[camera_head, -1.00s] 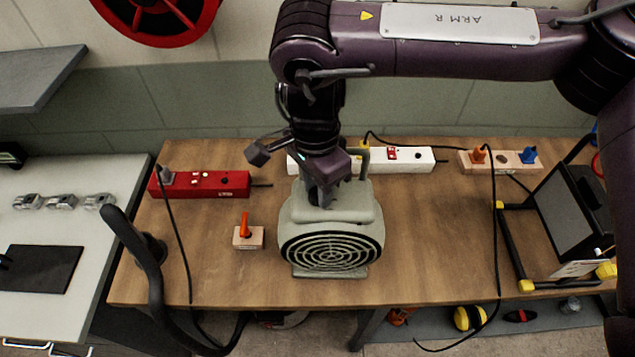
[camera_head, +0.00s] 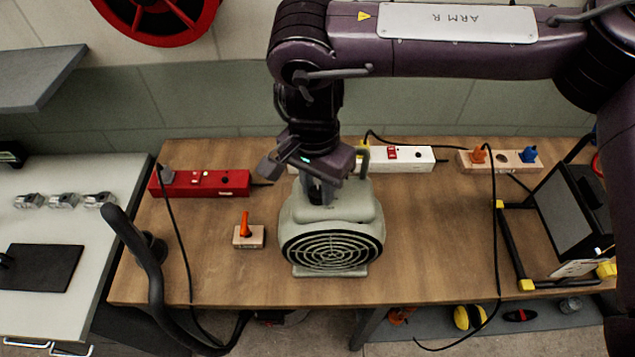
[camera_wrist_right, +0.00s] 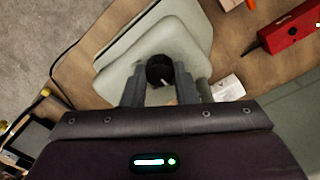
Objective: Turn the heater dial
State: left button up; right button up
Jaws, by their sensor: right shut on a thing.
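The grey-green heater (camera_head: 331,238) stands on the wooden table with its round black grille facing the front. In the right wrist view its pale top (camera_wrist_right: 187,52) shows, with the black heater dial (camera_wrist_right: 159,70) on it. My right gripper (camera_head: 318,196) points down onto the top of the heater. In the right wrist view the two fingers of my right gripper (camera_wrist_right: 164,92) stand either side of the dial and are shut on it. The arm hides the dial in the head view. My left gripper is not in view.
A red power strip (camera_head: 205,184) and a small block with an orange switch (camera_head: 248,237) lie left of the heater. A white power strip (camera_head: 405,160) lies behind it. A black-framed panel (camera_head: 560,215) stands at the right. Cables cross the table.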

aim_at(315, 190)
jog(key=o, duration=1)
jog(key=shift+a+r+b, duration=0.15)
jog(key=shift+r+b, duration=0.4)
jog(key=shift+r, duration=3.4)
